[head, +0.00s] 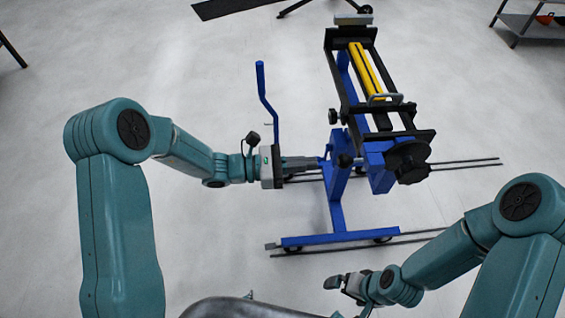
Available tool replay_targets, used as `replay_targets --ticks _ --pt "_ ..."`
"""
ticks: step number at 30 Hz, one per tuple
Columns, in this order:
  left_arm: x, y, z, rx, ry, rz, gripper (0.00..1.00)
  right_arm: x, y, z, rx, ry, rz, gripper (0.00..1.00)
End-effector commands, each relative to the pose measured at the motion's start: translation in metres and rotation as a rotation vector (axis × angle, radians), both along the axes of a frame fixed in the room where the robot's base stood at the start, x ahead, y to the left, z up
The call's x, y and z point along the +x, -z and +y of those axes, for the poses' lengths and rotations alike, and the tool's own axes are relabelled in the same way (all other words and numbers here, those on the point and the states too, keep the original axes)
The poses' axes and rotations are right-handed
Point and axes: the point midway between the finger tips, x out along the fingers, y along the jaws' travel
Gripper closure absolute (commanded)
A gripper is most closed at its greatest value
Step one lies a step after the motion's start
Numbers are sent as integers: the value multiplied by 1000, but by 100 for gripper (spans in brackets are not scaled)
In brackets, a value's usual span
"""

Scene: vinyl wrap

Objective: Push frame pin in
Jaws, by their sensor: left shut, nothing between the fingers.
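A blue wheeled stand (337,215) with a black tilting frame (345,80) on top stands right of centre in the head view. My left gripper (312,163) is shut and empty. It points right, its tip at or very near the left side of the blue post. A black knob (345,160) sits just right of the tip, and another black knob (333,116) is higher up on the frame. I cannot tell which part is the frame pin, or whether the tip touches it. My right gripper (340,283) is low in the view, away from the stand; its fingers are too small to read.
A blue bent bar (265,95) rises just behind my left gripper. Yellow rails (368,68) lie in the frame, and a large black knob (408,160) is at its near end. Dark floor rails (465,163) run by the stand. Open floor lies left and right.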

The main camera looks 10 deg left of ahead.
Motion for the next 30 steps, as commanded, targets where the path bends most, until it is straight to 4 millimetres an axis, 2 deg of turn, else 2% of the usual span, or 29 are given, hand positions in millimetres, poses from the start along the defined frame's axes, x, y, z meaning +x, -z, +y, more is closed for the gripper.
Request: replay_targets --ticks 3,8,13,23,30 --pt "6 -2 -22 0 2 1 100 0 -7 0 0 0 0 0" --pt "11 -1 -39 1 0 0 100 0 -11 0 0 0 0 0" --pt "12 0 -46 1 -3 0 100 0 -12 0 0 0 0 0" --pt "12 1 -47 1 -3 0 100 0 -11 0 0 0 0 0" --pt "20 3 -74 2 0 -3 100 0 1 0 0 0 0 0"
